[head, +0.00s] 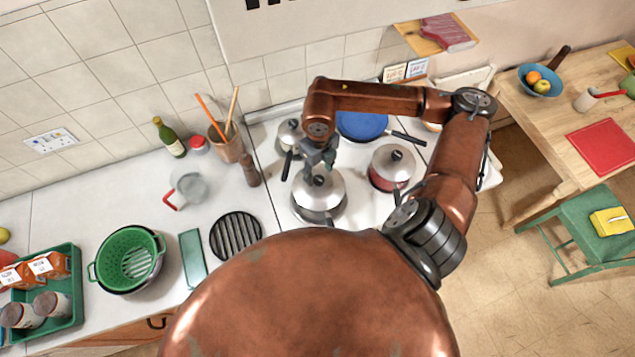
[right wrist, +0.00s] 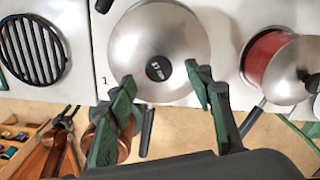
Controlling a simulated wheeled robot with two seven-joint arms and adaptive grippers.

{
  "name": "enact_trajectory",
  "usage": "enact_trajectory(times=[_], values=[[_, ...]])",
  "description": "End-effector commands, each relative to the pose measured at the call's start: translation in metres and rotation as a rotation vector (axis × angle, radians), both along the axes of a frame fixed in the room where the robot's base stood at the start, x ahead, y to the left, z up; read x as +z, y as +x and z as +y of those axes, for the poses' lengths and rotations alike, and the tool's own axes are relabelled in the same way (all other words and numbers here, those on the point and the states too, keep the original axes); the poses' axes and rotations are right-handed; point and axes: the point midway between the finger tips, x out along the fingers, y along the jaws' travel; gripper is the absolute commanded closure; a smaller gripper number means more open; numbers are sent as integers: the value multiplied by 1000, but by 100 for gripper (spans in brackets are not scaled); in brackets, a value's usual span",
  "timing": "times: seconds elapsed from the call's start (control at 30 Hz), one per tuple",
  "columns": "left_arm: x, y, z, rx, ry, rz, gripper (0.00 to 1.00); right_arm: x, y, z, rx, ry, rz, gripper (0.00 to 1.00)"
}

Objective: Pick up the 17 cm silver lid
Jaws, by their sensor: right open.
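The silver lid (head: 318,187) sits on a pot on the white stovetop, with a dark knob at its middle. It fills the upper middle of the right wrist view (right wrist: 160,30), where the knob (right wrist: 158,68) appears in line between my fingertips. My right gripper (head: 319,163) points down just above the lid in the head view. Its green fingers are open and empty in the right wrist view (right wrist: 162,78). I cannot tell whether the fingertips are level with the knob or still above it. My left gripper is not in view.
A red pot with a silver lid (head: 393,163) stands to the right. A smaller lidded pot (head: 290,133) and a blue pan (head: 362,125) stand behind. A pepper mill (head: 250,170) and a black grate (head: 235,237) are to the left.

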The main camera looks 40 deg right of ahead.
Motion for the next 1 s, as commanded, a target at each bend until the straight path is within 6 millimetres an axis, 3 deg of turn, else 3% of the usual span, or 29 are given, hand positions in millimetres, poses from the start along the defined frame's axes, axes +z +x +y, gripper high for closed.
enact_trajectory(times=[0.07,0.3,0.5,0.73,1.0], values=[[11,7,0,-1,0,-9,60,-10,-1,2,-1,3,5,52],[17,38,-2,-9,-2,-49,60,-34,0,2,1,2,1,52],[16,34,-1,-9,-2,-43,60,-36,1,2,2,2,0,52],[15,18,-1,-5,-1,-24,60,-35,1,2,2,2,0,68],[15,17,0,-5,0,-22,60,-35,1,2,2,2,0,86]])
